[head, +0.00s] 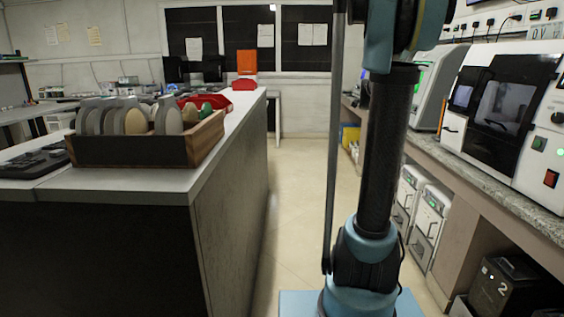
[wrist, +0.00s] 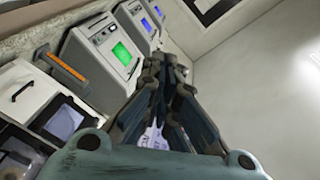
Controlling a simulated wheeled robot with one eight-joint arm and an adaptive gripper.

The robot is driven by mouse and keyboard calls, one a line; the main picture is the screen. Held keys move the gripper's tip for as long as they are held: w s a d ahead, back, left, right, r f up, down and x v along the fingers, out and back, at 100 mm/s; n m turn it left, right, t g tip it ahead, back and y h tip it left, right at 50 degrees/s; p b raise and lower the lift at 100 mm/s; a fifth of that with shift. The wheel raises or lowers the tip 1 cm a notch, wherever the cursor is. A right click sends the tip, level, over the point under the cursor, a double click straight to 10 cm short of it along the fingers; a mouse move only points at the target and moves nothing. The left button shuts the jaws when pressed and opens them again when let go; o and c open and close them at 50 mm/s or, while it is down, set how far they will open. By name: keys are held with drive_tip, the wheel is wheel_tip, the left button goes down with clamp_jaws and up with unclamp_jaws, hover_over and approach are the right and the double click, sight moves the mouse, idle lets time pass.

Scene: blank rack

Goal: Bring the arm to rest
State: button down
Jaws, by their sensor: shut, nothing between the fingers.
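My gripper (wrist: 165,68) shows in the wrist view, reaching up from the lower middle. Its fingers come together at the tips and hold nothing. The wrist view is tilted and looks past the fingers at machines and a pale wall. In the head view my arm stands upright right of the middle, over the aisle. Its upper end runs out of the top of the picture, so the gripper is not visible there.
A wooden rack (head: 118,152) with several rounded pieces stands on the left counter (head: 230,128). White machines (head: 505,108) stand on the right-hand bench (head: 500,178). Between them the aisle floor (head: 297,190) is clear. A machine with a green screen (wrist: 110,52) shows in the wrist view.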

drive_tip(key=s+a+f+n+g+y, duration=0.65)
drive_tip(key=s+a+f+n, duration=0.35)
drive_tip(key=s+a+f, duration=0.8)
drive_tip(key=s+f+n+g, duration=0.1)
drive_tip(key=s+f+g, duration=0.1)
drive_tip(key=s+f, duration=0.4)
drive_tip(key=s+f+n+g+h, duration=0.1)
drive_tip(key=s+f, duration=0.5)
drive_tip(key=s, duration=0.8)
drive_tip(key=s+f+n+g+h, duration=0.1)
drive_tip(key=s+f+g, duration=0.4)
drive_tip(key=s, duration=0.6)
drive_tip(key=shift+f+n, duration=0.8)
drive_tip(key=shift+f, duration=0.15)
drive_tip(key=shift+s, duration=0.1)
